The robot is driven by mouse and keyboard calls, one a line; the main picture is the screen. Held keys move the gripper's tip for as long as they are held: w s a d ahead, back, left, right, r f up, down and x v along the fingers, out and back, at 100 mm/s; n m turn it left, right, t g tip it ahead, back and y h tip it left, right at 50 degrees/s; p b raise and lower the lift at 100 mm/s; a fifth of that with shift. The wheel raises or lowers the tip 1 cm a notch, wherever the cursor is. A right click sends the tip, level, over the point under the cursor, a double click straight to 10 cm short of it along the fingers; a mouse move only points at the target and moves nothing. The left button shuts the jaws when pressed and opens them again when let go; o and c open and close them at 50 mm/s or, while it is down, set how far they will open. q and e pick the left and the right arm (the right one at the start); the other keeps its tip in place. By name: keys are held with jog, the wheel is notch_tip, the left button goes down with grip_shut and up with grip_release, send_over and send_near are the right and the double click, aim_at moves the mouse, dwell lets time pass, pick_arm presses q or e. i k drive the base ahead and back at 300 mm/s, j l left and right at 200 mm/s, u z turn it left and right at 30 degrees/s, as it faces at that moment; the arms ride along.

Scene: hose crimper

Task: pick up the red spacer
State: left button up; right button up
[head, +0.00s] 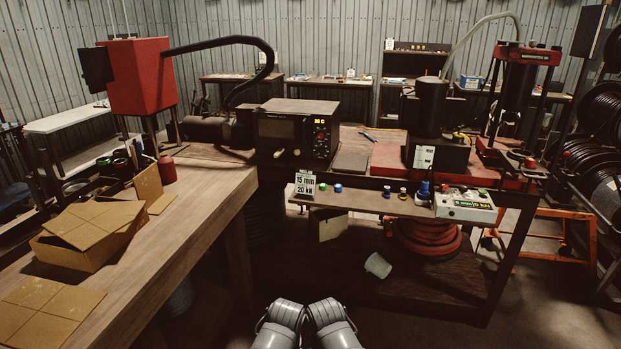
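I cannot pick out a red spacer with certainty. Several small parts stand in a row on the narrow shelf (360,203) in front of the machine bench: blue-topped pieces (337,188), a dark piece with a yellow top (403,193) and a larger blue piece (422,190). None of them is clearly red. A small reddish cap (530,163) shows near the foot of the red press at the right; I cannot tell what it is. Two grey links of my arms show at the bottom centre, close together. No gripper fingers are in view.
A white control box (465,205) sits at the shelf's right end, and a label card (305,184) at its left. Coiled red hose (428,238) and a tilted pale cup (378,265) are below. The wooden bench (190,215) with cardboard fills the left.

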aim_at(529, 162)
jog(key=i+l+u, duration=0.15)
jog(key=i, duration=0.35)
jog(key=i+l+u, duration=0.15)
jog(key=i, duration=0.35)
jog(key=i+l+u, duration=0.15)
jog(key=l, duration=0.35)
jog(key=i+l+u, duration=0.15)
jog(key=l, duration=0.4)
jog(key=i+l+u, duration=0.15)
jog(key=l, duration=0.35)
jog(key=k+l, duration=0.1)
jog(key=l, duration=0.2)
jog(key=k+l+u, duration=0.1)
jog(key=l, duration=0.25)
jog(key=k+l+u, duration=0.1)
jog(key=l, duration=0.2)
jog(key=k+l, duration=0.2)
jog(key=l+u, duration=0.05)
jog(key=l, duration=0.05)
